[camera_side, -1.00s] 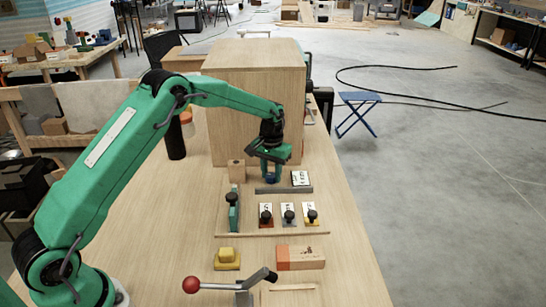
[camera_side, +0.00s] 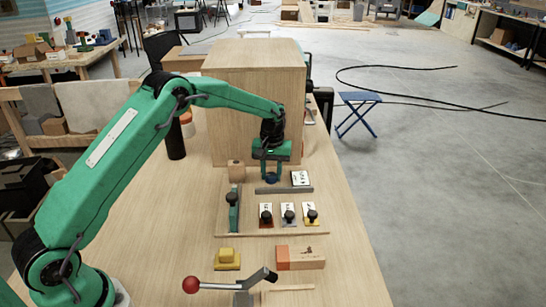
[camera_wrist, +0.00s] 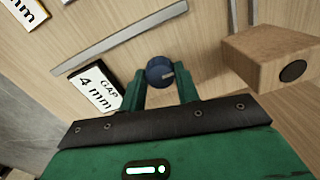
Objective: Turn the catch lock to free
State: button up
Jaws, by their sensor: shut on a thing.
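A small dark blue round knob (camera_wrist: 160,71), which appears to be the catch lock, has a light line on its face. In the side view the knob (camera_side: 271,179) shows under my gripper, in front of the large wooden box. My gripper (camera_side: 271,175) points down with its green fingers on either side of the knob. In the wrist view the fingertips of my gripper (camera_wrist: 161,82) are shut on it. I cannot read any lock or free marking. The lower part of the knob is hidden by the fingers.
A wooden block (camera_wrist: 270,60) with a black dot stands close beside my gripper. A grey strip (camera_side: 284,190) and a "CAP 4 mm" label (camera_wrist: 95,88) lie near. The wooden box (camera_side: 252,95) rises behind. Several black-knobbed pieces (camera_side: 289,215) stand in front.

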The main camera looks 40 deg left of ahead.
aim_at(272, 175)
jog(key=o, duration=1)
jog(key=shift+d, duration=0.15)
jog(key=shift+c, duration=0.2)
jog(key=shift+r, duration=0.15)
notch_tip(272, 175, up, 7)
jog(key=shift+w+f, duration=0.1)
jog(key=shift+w, duration=0.05)
jog(key=shift+r, duration=0.3)
